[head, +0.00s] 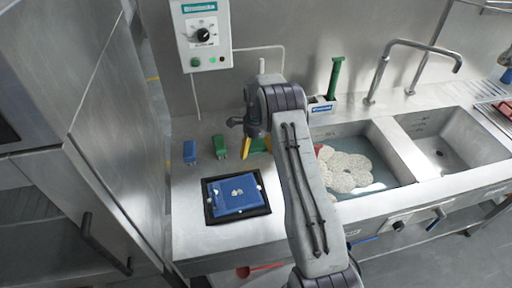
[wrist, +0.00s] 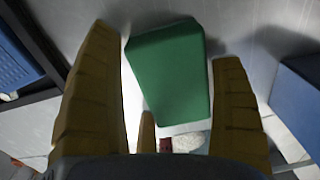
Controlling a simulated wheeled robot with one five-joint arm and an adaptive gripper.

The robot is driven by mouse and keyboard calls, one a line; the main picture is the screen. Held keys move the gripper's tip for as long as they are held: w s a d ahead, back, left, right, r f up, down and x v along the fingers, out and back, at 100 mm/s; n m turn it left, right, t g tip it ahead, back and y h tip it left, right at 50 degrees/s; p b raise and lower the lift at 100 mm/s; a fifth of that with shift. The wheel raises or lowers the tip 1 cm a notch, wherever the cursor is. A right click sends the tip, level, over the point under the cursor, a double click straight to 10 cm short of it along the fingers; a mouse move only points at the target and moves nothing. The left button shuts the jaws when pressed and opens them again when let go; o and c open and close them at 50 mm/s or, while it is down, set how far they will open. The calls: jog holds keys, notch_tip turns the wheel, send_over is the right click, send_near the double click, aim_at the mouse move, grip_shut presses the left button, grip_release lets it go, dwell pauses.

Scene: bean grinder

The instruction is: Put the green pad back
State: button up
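A green pad (wrist: 170,72) lies between the two yellow fingers of my gripper (wrist: 170,75) in the wrist view, slightly turned against them. Its edges come close to both fingers, but I cannot tell whether they press on it. In the head view my gripper (head: 258,147) is low over the steel counter, with some green showing among its fingers. Another green block (head: 219,146) lies on the counter to the left of my gripper. A blue block (head: 190,151) lies left of that. My arm hides part of the counter at the right.
A black tray (head: 211,217) holding a blue pad (head: 235,195) is on the counter in front. Right of my arm is a sink (head: 380,150) with several pale round pieces. A green-handled tool (head: 336,78) stands in a white holder (head: 321,105). A control box (head: 203,40) hangs behind.

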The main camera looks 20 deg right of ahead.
jog(key=shift+o, duration=1.1)
jog(key=shift+r, duration=0.1)
